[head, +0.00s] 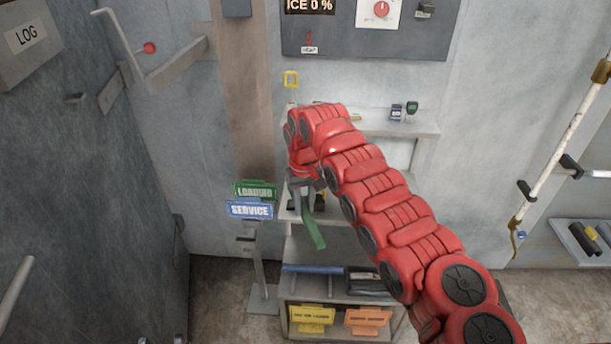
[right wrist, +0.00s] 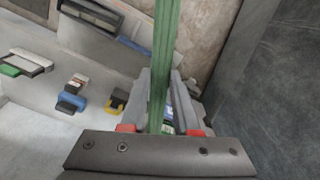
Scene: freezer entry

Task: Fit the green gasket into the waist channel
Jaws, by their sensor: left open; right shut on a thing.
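The green gasket (head: 313,229) is a long narrow strip. It hangs tilted below my right gripper (head: 307,188) in the head view, in front of the shelf unit. My right gripper is shut on it. In the right wrist view the gasket (right wrist: 166,45) runs from between the fingers of my right gripper (right wrist: 161,112) to the top edge. The red arm hides part of the shelf unit behind. I cannot make out the waist channel in either view. My left gripper is not in view.
A shelf unit (head: 345,293) with bars and yellow and orange signs stands below my right arm. LOADING (head: 256,190) and SERVICE (head: 249,210) signs stand on a post to its left. A white pole (head: 562,140) hangs on the right wall. The floor at left is partly clear.

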